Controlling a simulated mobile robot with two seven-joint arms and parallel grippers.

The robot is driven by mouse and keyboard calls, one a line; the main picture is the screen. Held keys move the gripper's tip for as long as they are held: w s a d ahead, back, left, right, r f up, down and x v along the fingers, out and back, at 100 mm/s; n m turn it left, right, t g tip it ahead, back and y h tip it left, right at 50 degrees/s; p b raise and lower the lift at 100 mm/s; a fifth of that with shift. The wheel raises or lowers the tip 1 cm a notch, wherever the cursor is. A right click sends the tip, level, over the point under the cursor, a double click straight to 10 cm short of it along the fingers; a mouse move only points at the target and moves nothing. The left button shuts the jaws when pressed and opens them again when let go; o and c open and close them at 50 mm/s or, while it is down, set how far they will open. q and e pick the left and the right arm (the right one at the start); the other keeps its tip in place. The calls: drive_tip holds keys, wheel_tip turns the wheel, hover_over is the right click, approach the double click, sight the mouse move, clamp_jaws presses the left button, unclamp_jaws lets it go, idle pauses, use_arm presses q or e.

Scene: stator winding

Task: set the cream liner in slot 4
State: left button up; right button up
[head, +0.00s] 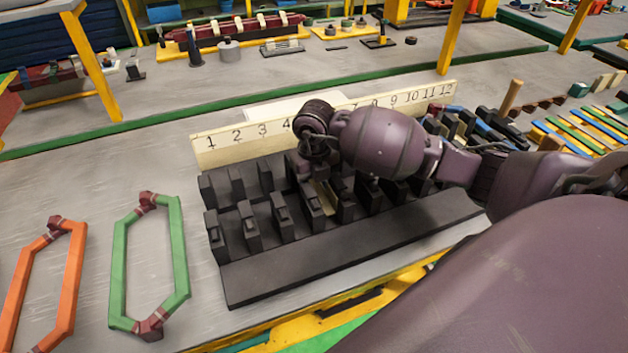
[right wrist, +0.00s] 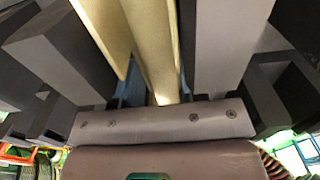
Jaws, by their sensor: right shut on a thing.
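The dark stator block (head: 330,252) lies on the bench with two rows of upright teeth. A cream number board (head: 225,148) marked 1 to 12 stands behind it. The cream liner (head: 327,196) shows as a pale strip between the fourth and fifth front teeth from the left, in line with slot 4. My right gripper (head: 318,168) is over its far part and hides it. In the right wrist view the liner (right wrist: 152,42) runs lengthwise as a pale channel between grey teeth, with the gripper shut on it. How deep it sits is unclear. My left gripper is out of view.
Green (head: 180,245) and orange (head: 72,270) coils lie on the bench left of the block. Dark and blue pieces and a rack of coloured strips (head: 580,135) are at the right. My right arm covers the block's right part.

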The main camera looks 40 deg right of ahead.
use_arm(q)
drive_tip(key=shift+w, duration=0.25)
use_arm(e)
drive_tip(key=shift+f, duration=0.2)
idle(0.3)
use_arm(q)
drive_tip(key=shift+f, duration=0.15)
use_arm(e)
drive_tip(key=shift+f, duration=0.25)
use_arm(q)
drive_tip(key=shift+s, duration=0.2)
use_arm(e)
drive_tip(key=o, duration=0.8)
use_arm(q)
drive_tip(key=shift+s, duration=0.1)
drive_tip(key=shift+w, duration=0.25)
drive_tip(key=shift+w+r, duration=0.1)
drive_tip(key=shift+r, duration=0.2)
use_arm(e)
drive_tip(key=shift+r, duration=0.25)
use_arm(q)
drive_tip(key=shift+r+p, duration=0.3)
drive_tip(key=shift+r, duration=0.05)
use_arm(e)
drive_tip(key=shift+r, duration=0.4)
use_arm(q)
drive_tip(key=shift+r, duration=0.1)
use_arm(e)
drive_tip(key=shift+r, duration=0.15)
